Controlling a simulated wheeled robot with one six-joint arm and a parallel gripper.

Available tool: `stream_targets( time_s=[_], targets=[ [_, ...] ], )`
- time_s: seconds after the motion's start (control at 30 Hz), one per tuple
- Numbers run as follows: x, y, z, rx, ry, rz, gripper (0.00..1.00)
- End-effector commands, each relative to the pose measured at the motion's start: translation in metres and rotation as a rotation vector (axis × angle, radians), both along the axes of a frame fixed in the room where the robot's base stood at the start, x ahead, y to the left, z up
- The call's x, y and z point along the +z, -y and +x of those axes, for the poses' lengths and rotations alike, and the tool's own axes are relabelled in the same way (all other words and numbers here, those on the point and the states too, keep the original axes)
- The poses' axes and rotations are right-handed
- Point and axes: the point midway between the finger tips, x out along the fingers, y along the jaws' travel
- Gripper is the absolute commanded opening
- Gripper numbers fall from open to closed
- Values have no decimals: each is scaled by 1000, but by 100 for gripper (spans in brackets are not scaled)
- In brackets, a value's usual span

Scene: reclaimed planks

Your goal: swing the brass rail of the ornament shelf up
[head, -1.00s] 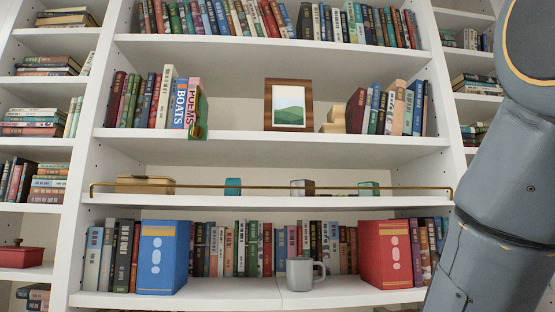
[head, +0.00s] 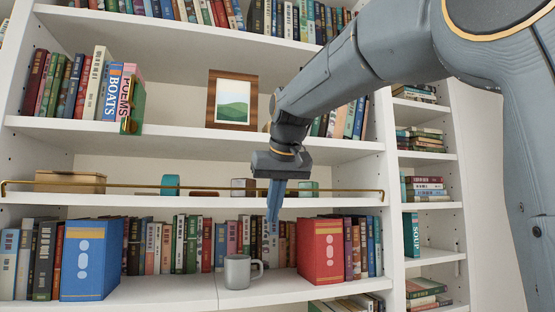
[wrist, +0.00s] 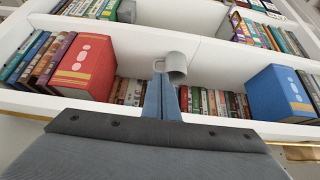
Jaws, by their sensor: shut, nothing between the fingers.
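The brass rail (head: 140,185) runs level across the front of the ornament shelf (head: 120,201), just above its front edge, with its bent ends at the shelf's sides. In the wrist view a short piece of the rail (wrist: 298,152) shows at the right edge. My gripper (head: 273,217) is shut and empty. In the head view its fingers point down across the rail's line, right of the middle, with the tips over the books of the shelf below. The fingers also show in the wrist view (wrist: 165,85). I cannot tell whether they touch the rail. My gripper hides a small part of it.
Behind the rail stand a wooden box (head: 70,181), a teal ornament (head: 170,184) and other small ornaments. Below are a grey mug (head: 237,272), a blue box file (head: 90,262), a red box file (head: 320,250) and many books. A framed picture (head: 232,98) stands above.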

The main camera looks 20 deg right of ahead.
Motion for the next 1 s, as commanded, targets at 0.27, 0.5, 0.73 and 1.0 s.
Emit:
stream_targets(
  time_s=[0.27,0.5,0.73,1.0],
  targets=[
    [111,1,-20,-2,92,-1,0],
    [116,2,-19,-3,99,0,0],
    [99,1,-6,-2,99,-1,0],
    [71,1,18,-2,100,-1,0]
  ],
)
